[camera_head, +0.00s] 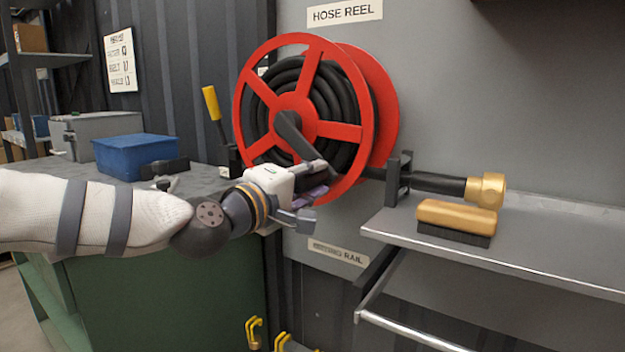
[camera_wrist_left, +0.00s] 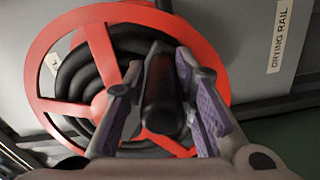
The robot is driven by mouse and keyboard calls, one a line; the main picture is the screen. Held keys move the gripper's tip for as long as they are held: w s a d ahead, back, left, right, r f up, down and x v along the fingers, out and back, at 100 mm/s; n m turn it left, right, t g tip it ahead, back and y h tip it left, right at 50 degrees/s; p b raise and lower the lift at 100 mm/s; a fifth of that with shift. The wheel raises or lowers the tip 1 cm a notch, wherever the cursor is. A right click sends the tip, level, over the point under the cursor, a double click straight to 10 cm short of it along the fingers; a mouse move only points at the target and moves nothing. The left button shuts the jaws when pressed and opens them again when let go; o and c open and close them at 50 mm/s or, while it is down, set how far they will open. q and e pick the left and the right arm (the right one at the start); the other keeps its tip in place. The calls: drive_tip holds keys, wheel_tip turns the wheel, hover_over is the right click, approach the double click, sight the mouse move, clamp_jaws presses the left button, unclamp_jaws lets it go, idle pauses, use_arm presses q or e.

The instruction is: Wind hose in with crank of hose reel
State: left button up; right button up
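The red hose reel (camera_head: 352,132) is fixed to the grey wall, with black hose (camera_head: 285,85) coiled on it. It also fills the left of the left wrist view (camera_wrist_left: 45,75). The dark crank (camera_head: 296,138) runs from the hub down to the right, towards my left gripper. My left gripper (camera_head: 312,193) is in front of the reel's lower edge, its fingers spread. In the left wrist view, the crank's dark handle (camera_wrist_left: 163,105) lies between the purple-padded fingers, with its end towards the camera. The fingers look apart from it. My right gripper is not in view.
The hose's brass nozzle (camera_head: 486,189) sticks out right of a dark bracket (camera_head: 398,180). Below it, a brush (camera_head: 457,220) lies on the metal shelf (camera_head: 560,250), above a rail (camera_head: 410,332). A blue bin (camera_head: 136,155) stands on the left bench.

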use_arm(q)
drive_tip(key=shift+o, duration=0.4)
drive_tip(key=shift+w+a+f, duration=0.2)
drive_tip(key=shift+a, duration=0.05)
drive_tip(key=shift+s, duration=0.25)
drive_tip(key=v, duration=1.1)
drive_tip(key=shift+s+a, duration=0.2)
drive_tip(key=shift+a, duration=0.05)
